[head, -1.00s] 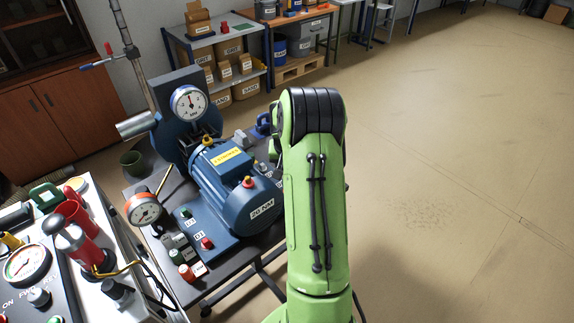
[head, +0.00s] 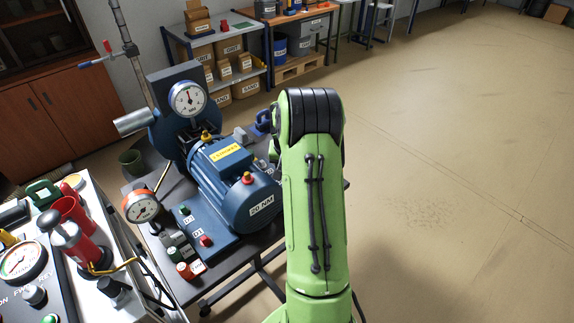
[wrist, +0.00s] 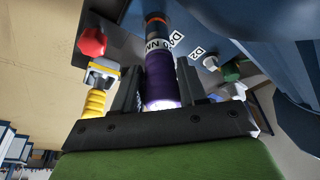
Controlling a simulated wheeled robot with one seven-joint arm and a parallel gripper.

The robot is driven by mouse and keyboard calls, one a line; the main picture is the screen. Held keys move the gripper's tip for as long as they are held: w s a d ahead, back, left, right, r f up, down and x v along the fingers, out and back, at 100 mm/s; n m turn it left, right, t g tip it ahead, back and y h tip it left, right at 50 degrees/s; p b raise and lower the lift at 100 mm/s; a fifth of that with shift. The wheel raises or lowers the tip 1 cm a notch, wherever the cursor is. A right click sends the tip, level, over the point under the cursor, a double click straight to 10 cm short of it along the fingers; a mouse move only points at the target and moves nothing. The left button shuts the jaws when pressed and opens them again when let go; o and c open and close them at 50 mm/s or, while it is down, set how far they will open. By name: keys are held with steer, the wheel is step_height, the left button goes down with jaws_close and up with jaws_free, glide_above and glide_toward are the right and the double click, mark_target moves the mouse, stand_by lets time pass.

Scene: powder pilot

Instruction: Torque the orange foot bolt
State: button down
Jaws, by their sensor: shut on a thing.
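My gripper (wrist: 158,76) is shut on a purple-handled tool (wrist: 162,88) in the wrist view. One dark finger stands on each side of the handle. The tool has a white label with partly readable lettering, and a dark end with an orange band (wrist: 154,18) reaches the top edge of the view. I cannot tell whether its tip touches anything. In the head view my green arm hides the gripper and tool. The blue motor (head: 236,185), labelled 20 NM, stands left of my arm. I cannot make out an orange foot bolt for certain.
A red knob (wrist: 92,42) and a yellow ribbed part (wrist: 96,102) are close to the gripper's left in the wrist view. A green knob (wrist: 231,71) is to the right. A gauge (head: 187,99) stands behind the motor. The floor (head: 440,160) at right is clear.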

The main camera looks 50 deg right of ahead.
steer(key=shift+f+b, duration=0.45)
steer(key=shift+f, duration=0.1)
steer(key=c, duration=0.5)
jaws_free()
steer(key=shift+c, duration=0.2)
steer(key=shift+r, duration=0.15)
steer(key=p+v, duration=0.2)
steer(key=v, duration=1.3)
steer(key=shift+r, duration=0.25)
steer(key=shift+s, duration=0.1)
